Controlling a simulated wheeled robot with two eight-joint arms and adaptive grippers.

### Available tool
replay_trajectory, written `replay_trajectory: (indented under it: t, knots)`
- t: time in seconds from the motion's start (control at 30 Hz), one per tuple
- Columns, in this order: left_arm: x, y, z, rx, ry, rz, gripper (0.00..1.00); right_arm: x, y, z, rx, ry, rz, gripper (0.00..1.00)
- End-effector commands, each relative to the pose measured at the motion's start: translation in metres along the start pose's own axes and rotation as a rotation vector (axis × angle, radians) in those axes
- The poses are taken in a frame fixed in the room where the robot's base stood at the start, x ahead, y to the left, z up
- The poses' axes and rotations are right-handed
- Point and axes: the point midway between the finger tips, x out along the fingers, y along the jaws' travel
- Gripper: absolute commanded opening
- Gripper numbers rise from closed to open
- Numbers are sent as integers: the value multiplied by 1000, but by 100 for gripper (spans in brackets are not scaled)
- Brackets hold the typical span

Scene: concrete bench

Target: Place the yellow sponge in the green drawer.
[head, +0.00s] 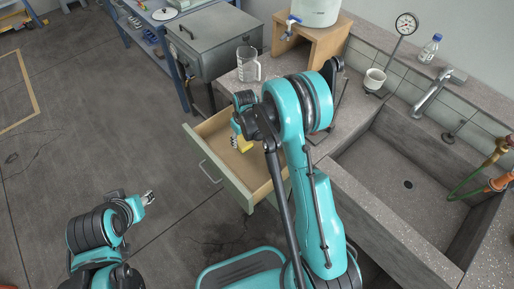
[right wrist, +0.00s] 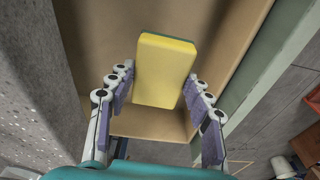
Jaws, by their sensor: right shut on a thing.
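The green drawer (head: 219,171) is pulled open below the bench, with a pale green front and a bare wooden inside. The yellow sponge (head: 246,145) shows over the drawer's inside in the head view, partly hidden by my right arm. In the right wrist view the sponge (right wrist: 166,71) has a thin green layer along its top edge and stands between the fingers. My right gripper (right wrist: 157,88) is shut on it, over the drawer's wooden interior. How high the sponge is above the drawer bottom is hard to tell. My left gripper (head: 149,197) is off to the left, away from the drawer, apparently empty.
A clear measuring jug (head: 248,65) stands on the bench behind the drawer. A grey metal box (head: 213,47) is at the back left. A stone sink (head: 398,180) lies to the right. The floor left of the drawer is open.

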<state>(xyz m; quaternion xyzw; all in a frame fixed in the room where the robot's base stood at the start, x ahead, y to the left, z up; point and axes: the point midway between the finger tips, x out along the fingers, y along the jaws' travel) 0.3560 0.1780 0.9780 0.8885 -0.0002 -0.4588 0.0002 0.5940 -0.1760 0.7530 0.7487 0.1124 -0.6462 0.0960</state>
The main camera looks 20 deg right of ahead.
Motion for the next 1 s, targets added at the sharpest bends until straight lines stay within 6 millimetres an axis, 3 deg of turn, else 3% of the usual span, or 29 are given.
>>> replay_trajectory:
  t: [0.03, 0.17, 0.5, 0.8, 1.0]
  knots:
    - [6, 0, 4, 0, 0, 0, 40, 15, 3, -5, -18, 0, -3, 23]
    - [10, 0, 7, 0, 0, 0, 40, 33, 5, -11, -48, 1, -7, 23]
    - [29, 0, 21, 0, 0, 0, 40, 90, 6, -3, -52, 1, -7, 23]
    - [43, 0, 30, 0, 0, 0, 40, 127, 6, 2, -52, 1, -7, 23]
    - [42, 0, 30, 0, 0, 0, 40, 128, 6, 3, -52, 1, -7, 23]
